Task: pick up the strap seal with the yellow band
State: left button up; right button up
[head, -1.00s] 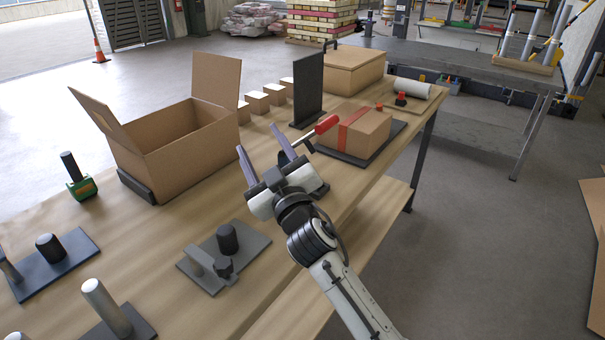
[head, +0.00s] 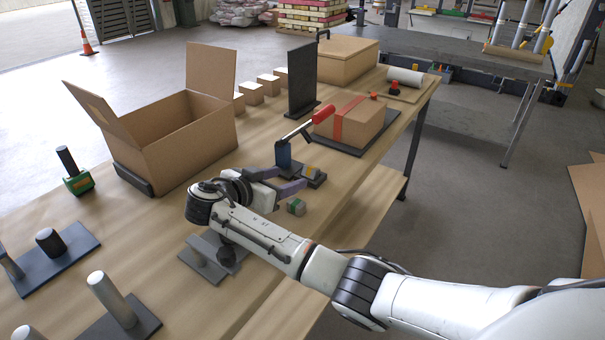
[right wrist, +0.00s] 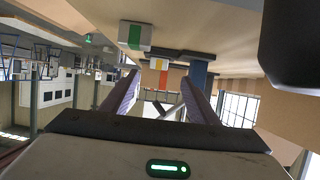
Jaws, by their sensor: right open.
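The seal with the yellow band (head: 311,172) is small, beside the blue foot of a red-handled tool (head: 283,155). In the right wrist view the yellow-banded seal (right wrist: 161,63) shows ahead, between the fingertips in the picture. A second seal with a green band (head: 296,207) sits nearer the table's front edge. It also shows in the right wrist view (right wrist: 134,37), above the fingers. My right gripper (head: 291,179) is open and empty, low over the table, its purple fingers pointing right toward the yellow-banded seal. My left gripper is out of view.
A taped carton (head: 350,122) on a dark plate stands behind the tool. A dark upright panel (head: 302,80) and an open cardboard box (head: 190,145) stand at the back. A grey plate with posts (head: 205,262) lies under my right arm.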

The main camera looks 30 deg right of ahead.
aim_at(309, 170)
jog(key=b+x, duration=0.1)
jog(key=x, duration=0.3)
jog(key=shift+f, duration=0.1)
jog(key=shift+w+d, duration=0.2)
jog(key=shift+d, duration=0.25)
jog(key=b+x, duration=0.2)
jog(key=x, duration=0.2)
jog(key=shift+d, duration=0.3)
jog(key=c, duration=1.2)
